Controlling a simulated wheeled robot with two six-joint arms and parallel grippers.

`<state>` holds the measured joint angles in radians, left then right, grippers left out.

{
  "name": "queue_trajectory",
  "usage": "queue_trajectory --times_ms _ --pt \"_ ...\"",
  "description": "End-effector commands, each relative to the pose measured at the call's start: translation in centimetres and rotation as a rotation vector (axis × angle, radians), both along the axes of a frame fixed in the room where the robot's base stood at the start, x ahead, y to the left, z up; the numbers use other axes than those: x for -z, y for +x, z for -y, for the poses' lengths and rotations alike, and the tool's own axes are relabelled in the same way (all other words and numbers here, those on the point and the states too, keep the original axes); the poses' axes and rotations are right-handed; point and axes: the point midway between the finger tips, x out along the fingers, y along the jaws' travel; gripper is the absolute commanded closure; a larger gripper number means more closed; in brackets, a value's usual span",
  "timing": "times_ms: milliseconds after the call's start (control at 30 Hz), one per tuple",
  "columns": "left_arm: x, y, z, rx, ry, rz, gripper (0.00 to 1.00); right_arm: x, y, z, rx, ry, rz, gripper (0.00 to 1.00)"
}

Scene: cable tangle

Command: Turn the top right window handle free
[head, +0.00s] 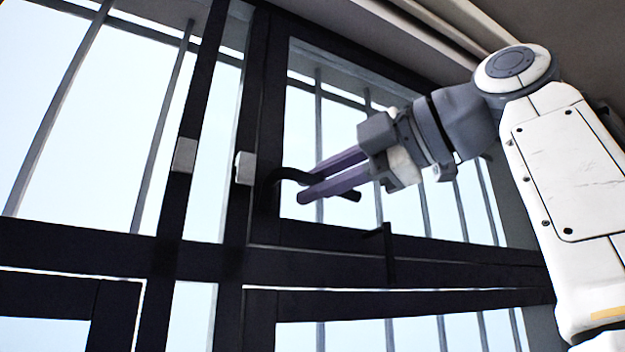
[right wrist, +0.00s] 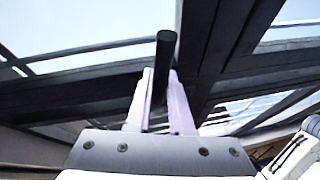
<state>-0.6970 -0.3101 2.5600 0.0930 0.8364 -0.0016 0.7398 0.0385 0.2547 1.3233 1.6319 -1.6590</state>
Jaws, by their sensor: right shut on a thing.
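The top right window handle (head: 285,174) is a dark curved lever on the dark frame, left of the upper right pane. Its free end sticks out to the right past my fingers. My right gripper (head: 309,182) reaches in from the right, its two purple fingers closed around the lever, one above and one below. In the right wrist view the dark bar of the handle (right wrist: 166,50) stands between the fingers of my right gripper (right wrist: 160,78). Part of the lever is hidden behind the fingers. My left gripper is not in view.
Dark window frame bars (head: 350,267) cross below and left of the handle. A second dark handle-like piece (head: 389,255) hangs on the crossbar below. Light square fittings (head: 184,155) sit on the upright bars. Thin grey bars (head: 427,200) stand behind the panes.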

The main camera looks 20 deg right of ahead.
Motion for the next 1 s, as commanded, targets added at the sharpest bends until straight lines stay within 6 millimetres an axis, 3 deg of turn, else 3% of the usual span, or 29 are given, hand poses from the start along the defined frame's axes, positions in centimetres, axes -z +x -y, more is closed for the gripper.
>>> queue_trajectory --times_ms 467,500,567,1000 --pt "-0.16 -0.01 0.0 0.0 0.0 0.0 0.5 -0.11 -0.32 0.01 -0.002 -0.015 0.006 1.0" --pt "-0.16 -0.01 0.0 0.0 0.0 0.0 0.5 -0.11 -0.31 0.0 -0.002 -0.015 0.006 0.76" --pt "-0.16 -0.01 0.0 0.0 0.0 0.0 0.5 -0.11 -0.31 0.0 -0.002 -0.015 0.005 0.53" --pt "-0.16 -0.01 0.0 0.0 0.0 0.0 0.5 -0.09 -0.22 -0.05 -0.002 -0.014 0.004 0.5"
